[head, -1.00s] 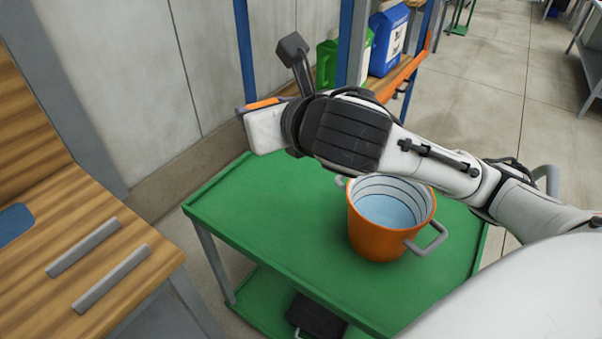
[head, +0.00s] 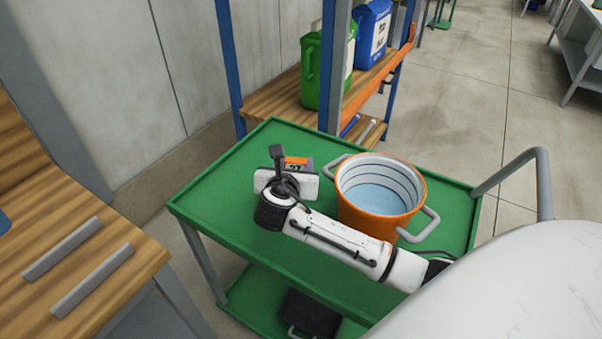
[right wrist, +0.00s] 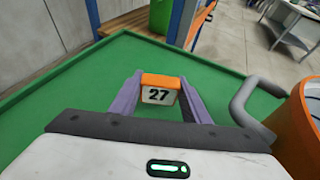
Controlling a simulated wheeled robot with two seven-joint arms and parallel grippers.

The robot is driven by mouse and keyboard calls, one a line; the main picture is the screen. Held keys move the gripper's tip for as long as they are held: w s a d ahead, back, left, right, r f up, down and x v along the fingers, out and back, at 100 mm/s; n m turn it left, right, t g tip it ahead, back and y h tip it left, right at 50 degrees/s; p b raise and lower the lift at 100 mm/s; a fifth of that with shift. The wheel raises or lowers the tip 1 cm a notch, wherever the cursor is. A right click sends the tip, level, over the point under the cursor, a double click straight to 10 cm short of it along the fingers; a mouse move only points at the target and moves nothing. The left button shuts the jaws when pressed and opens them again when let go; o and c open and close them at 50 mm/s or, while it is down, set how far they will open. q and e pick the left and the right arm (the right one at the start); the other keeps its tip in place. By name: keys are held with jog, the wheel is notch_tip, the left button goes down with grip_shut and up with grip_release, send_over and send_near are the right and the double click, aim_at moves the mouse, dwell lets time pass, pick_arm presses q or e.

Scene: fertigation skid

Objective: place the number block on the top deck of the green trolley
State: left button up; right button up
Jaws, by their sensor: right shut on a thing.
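The number block (right wrist: 160,90), orange on top with a white face reading 27, is between the purple fingers of my right gripper (right wrist: 158,97) in the right wrist view. The right gripper is shut on it. In the head view the block (head: 297,163) shows partly behind the right gripper (head: 300,172). Block and gripper are over the top deck of the green trolley (head: 225,190), left of the orange bucket. I cannot tell whether the block touches the deck. The deck also shows in the right wrist view (right wrist: 60,110). My left gripper is not in view.
The orange bucket (head: 350,218) with metal handles stands on the deck, close to the right of my gripper. A shelf (head: 262,102) with green (head: 318,75) and blue (head: 371,38) jugs stands behind. A wooden bench (head: 130,250) is at left. The deck's left part is clear.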

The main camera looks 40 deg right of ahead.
notch_tip(320, 180, down, 4)
jog(key=shift+r+b, duration=0.1)
jog(key=shift+b, duration=0.25)
jog(key=shift+f, duration=0.2)
jog(key=shift+f, duration=0.15)
jog(key=o, duration=1)
